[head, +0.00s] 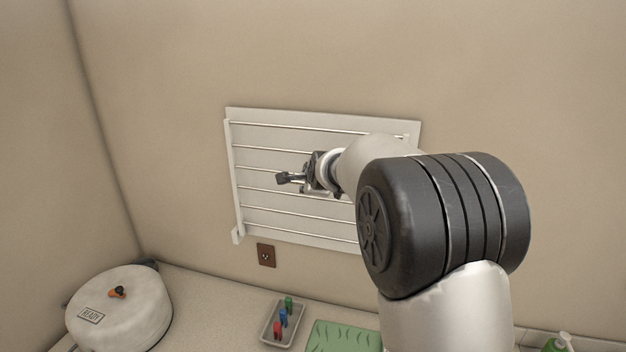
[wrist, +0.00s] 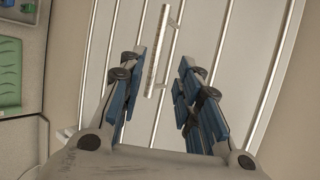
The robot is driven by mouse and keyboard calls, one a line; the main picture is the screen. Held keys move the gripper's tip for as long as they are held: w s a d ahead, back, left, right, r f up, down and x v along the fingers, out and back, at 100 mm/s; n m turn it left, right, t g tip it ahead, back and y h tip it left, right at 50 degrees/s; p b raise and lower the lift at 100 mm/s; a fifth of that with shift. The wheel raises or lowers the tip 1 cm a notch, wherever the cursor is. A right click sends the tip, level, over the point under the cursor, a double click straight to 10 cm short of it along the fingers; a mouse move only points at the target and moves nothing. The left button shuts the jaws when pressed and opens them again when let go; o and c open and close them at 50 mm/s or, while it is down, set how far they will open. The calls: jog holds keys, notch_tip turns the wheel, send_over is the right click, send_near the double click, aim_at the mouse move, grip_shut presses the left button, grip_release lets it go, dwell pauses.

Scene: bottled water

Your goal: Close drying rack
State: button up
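The white drying rack (head: 262,220) hangs on the back wall, with several thin rods across a pale panel. It looks upright and flat or nearly flat against the wall; I cannot tell whether a small gap remains. My gripper (head: 284,178) is in front of the middle of the rack. In the wrist view, my gripper (wrist: 161,68) has its blue-padded fingers spread apart with nothing between the pads. A short white handle bar (wrist: 165,45) shows beyond and between the fingertips, and I see no clear contact. My arm hides the rack's right part in the head view.
A brown wall outlet (head: 266,255) is below the rack. On the counter are a round white pot labelled READY (head: 120,310), a grey tray (head: 266,333) with small coloured items, a green mat (head: 343,338) and a green bottle (head: 556,345).

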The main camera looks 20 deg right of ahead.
jog(key=v, duration=0.4)
jog(key=s+a+f+n+g+b, duration=0.3)
jog(key=s+f+n+b, duration=0.8)
jog(key=s+f+b, duration=0.5)
jog(key=s+a+f+n+g+y+b, duration=0.1)
jog(key=s+a+f+n+g+b, duration=0.2)
jog(key=s+f+n+b, duration=0.8)
jog(key=s+f+b, duration=0.2)
jog(key=s+f, duration=0.4)
jog(key=s, duration=0.3)
jog(key=s+f+g+b, duration=0.1)
jog(key=s+f+b, duration=0.2)
jog(key=s+f, duration=0.3)
jog(key=shift+s+a+f, duration=0.2)
jog(key=shift+s, duration=1.85)
